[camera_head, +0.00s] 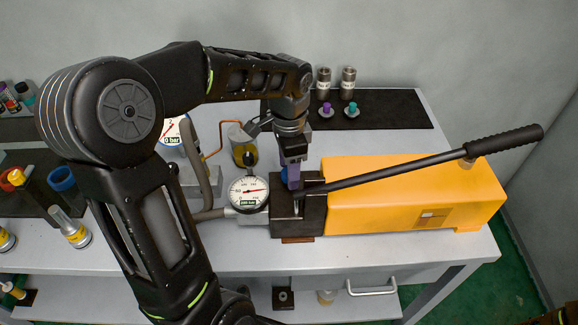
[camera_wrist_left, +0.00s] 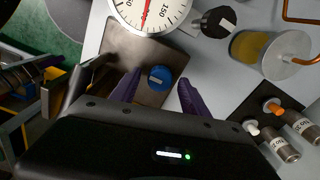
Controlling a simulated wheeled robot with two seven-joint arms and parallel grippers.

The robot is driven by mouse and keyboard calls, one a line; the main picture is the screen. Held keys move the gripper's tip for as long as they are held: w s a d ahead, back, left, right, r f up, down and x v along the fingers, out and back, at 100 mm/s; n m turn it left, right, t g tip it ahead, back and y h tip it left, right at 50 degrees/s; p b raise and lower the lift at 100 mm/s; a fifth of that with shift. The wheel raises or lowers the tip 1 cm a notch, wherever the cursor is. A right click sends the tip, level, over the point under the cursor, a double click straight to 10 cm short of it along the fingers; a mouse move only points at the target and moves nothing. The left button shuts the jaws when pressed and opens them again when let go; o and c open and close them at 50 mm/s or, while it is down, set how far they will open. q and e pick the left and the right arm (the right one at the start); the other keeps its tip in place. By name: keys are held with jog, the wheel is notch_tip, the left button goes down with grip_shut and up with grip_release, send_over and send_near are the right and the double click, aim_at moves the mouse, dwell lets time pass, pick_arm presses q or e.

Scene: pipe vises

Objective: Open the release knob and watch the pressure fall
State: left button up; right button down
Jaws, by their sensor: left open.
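The release knob is a small round blue cap (camera_wrist_left: 160,78) with a pale mark, on the dark pump block (camera_head: 312,213). In the head view it is mostly hidden behind my left gripper (camera_head: 291,182). In the left wrist view the two purple fingers of my left gripper (camera_wrist_left: 159,77) are apart, one on each side of the knob, with gaps between. The pressure gauge (camera_head: 248,193) has a white dial, a red needle and a green label; it also shows, cut off, in the left wrist view (camera_wrist_left: 151,12). My right gripper is not in view.
A long black pump lever (camera_head: 400,173) slants over the yellow pump body (camera_head: 380,215). A second gauge (camera_head: 172,131), partly behind my arm, has a "0 bar" label. A glass jar (camera_head: 243,145) with a copper pipe stands behind. A black mat (camera_head: 395,110) holds small fittings.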

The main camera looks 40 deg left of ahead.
pick_arm(q)
grip_shut()
dwell(0.5)
